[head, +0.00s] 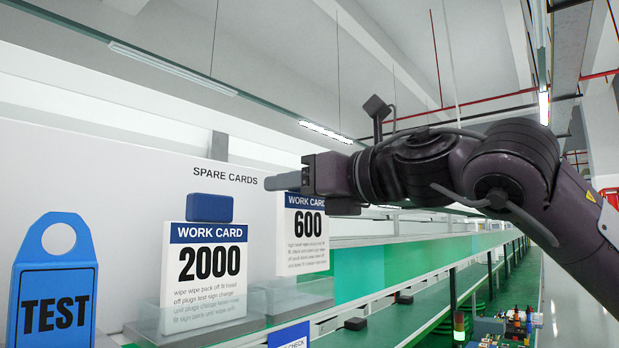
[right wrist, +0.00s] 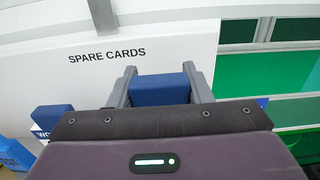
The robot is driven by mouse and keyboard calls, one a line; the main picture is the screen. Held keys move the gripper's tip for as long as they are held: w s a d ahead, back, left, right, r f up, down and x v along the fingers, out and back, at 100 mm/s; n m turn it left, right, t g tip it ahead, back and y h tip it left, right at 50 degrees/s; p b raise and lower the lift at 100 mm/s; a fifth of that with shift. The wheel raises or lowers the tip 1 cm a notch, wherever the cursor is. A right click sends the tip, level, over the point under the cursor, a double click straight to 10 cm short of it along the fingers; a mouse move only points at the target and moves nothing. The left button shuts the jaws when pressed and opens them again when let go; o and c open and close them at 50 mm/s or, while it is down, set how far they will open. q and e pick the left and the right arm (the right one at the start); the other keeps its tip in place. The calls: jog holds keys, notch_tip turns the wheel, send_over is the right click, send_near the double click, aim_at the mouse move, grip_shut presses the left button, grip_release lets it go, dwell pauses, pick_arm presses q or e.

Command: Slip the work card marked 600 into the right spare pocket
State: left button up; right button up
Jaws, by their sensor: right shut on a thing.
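The work card marked 600 (head: 303,240) is white with a blue header and hangs upright from my right gripper (head: 288,183). The gripper is shut on the card's blue grip block; in the right wrist view the block (right wrist: 158,89) sits between the two fingers (right wrist: 160,85). The clear right spare pocket (head: 296,298) is below the card, under the SPARE CARDS lettering. The card's lower edge shows just above the pocket's front; I cannot tell whether it is over the slot in depth. My left gripper is not in view.
The work card marked 2000 (head: 208,265) stands in the left pocket, its blue block (head: 210,208) on top. A blue TEST tag (head: 53,290) is at far left. A white panel (head: 120,175) stands behind. A green line (head: 400,320) runs off to the right.

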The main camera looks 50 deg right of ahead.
aim_at(309, 211)
jog(key=shift+w+a+f+b, duration=0.1)
jog(key=shift+w+f+b, duration=0.3)
jog(key=shift+f, duration=0.25)
jog(key=shift+w+d+f+b, duration=0.1)
jog(key=shift+w+f+b, duration=0.15)
jog(key=shift+f+b, duration=0.35)
jog(key=shift+w+a+f+b, duration=0.1)
jog(key=shift+w+f+b, duration=0.3)
jog(key=shift+f, duration=0.25)
jog(key=shift+s, duration=0.1)
jog(key=o, duration=1.4)
jog(key=shift+c, duration=0.2)
jog(key=shift+s+f+b, duration=0.15)
jog(key=shift+s+b, duration=0.2)
jog(key=shift+b, duration=0.05)
jog(key=s+b, duration=0.1)
jog(key=s, duration=0.1)
jog(key=s+b, duration=0.1)
jog(key=s, duration=0.1)
jog(key=s+b, duration=0.1)
jog(key=s, duration=0.1)
jog(key=shift+s+d, duration=0.25)
jog(key=shift+d, duration=0.05)
jog(key=shift+s, duration=0.35)
